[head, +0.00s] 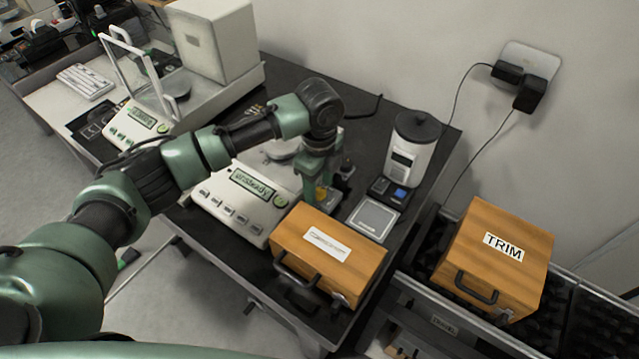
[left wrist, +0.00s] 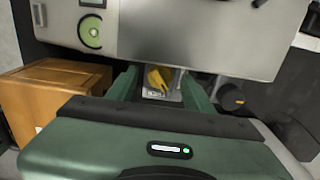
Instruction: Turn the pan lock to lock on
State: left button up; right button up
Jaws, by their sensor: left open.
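The pan lock is a yellow knob (left wrist: 158,80) on a small pale base beside the balance (left wrist: 200,35) in the left wrist view. A bit of the yellow knob (head: 321,192) also shows in the head view, mostly hidden by my gripper. My left gripper (head: 316,178) points down at the balance's right side. Its green fingers (left wrist: 160,88) are open, one on each side of the yellow knob. I cannot tell whether they touch it. The balance display (head: 252,184) reads "unsteady". My right gripper is in neither view.
A wooden box (head: 335,262) stands close in front of the knob. A black knob (left wrist: 232,97) sits just right of my fingers in the wrist view. A grey canister (head: 411,150), a small scale (head: 373,218) and a TRIM box (head: 497,262) stand to the right.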

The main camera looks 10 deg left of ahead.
pick_arm(q)
jog(key=shift+f, duration=0.3)
grip_shut()
jog(key=n+p, duration=0.2)
jog(key=p, duration=0.1)
jog(key=shift+s+r+p, duration=0.1)
jog(key=shift+r+p, duration=0.2)
jog(key=shift+f+n+p, duration=0.1)
jog(key=shift+n+p, duration=0.2)
jog(key=shift+p, duration=0.05)
jog(key=shift+f, duration=0.2)
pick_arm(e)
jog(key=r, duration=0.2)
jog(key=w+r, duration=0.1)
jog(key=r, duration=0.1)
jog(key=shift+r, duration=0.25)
pick_arm(q)
grip_release()
